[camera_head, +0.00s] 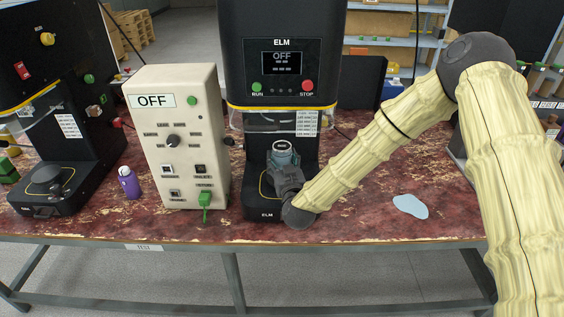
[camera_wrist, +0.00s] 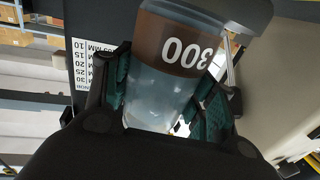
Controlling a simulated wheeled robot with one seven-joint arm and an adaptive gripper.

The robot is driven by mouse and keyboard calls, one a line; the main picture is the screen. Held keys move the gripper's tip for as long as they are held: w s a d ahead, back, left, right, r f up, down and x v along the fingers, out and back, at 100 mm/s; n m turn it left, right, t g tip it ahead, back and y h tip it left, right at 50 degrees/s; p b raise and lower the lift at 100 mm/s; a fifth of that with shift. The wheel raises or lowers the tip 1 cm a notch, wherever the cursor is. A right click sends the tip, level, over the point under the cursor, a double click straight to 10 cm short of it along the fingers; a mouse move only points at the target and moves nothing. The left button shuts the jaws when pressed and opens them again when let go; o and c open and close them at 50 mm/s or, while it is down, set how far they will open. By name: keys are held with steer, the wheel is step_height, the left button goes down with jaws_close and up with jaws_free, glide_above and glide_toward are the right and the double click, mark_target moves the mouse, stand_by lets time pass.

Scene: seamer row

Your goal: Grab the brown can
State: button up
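The can (camera_wrist: 180,65) is see-through with a brown band marked 300 and a grey-blue lid end. In the wrist view it lies between the two dark fingers with green pads of my gripper (camera_wrist: 165,98). Both pads are close beside the can's wall; whether they press on it I cannot tell. In the head view the can (camera_head: 283,152) stands at the plate of the middle ELM machine (camera_head: 282,50), and my gripper (camera_head: 286,176) reaches around it from the front. The can's lower part is hidden by my gripper.
A beige control box (camera_head: 178,140) reading OFF stands left of the middle machine. A purple bottle (camera_head: 130,183) stands farther left, beside another black machine (camera_head: 55,110). A pale blue flat patch (camera_head: 410,206) lies on the worn red table (camera_head: 370,225), with bare tabletop around it.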

steer(key=shift+c, duration=0.9)
steer(key=shift+r, duration=0.2)
